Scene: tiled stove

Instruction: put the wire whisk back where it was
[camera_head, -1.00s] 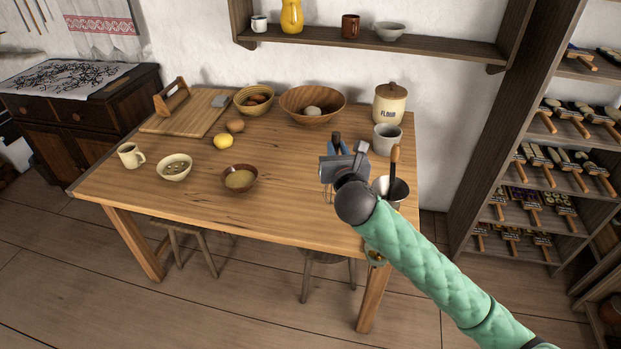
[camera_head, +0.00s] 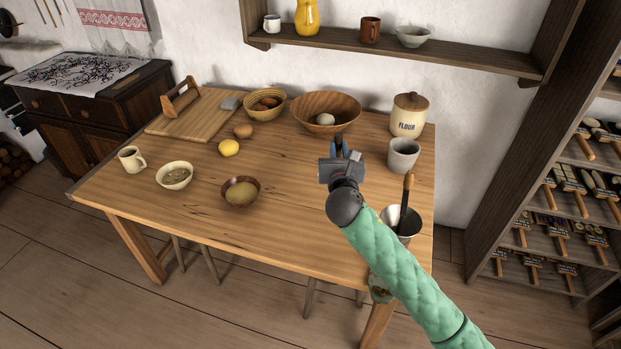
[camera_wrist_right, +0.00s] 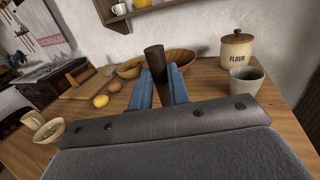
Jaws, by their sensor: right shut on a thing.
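My right gripper (camera_head: 340,148) is over the right part of the table. In the right wrist view its blue fingers (camera_wrist_right: 160,88) are shut on the dark round handle of the wire whisk (camera_wrist_right: 154,60), which stands up between them. The whisk's wires are hidden in both views now. A metal cup (camera_head: 416,222) stands near the table's right front corner, to the right of my gripper, with one wooden-handled utensil (camera_head: 407,192) leaning in it. My left gripper is not in view.
A small brown bowl (camera_head: 240,192), a cream bowl (camera_head: 174,176) and a lemon (camera_head: 229,148) are to the left. The table's front middle is clear.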

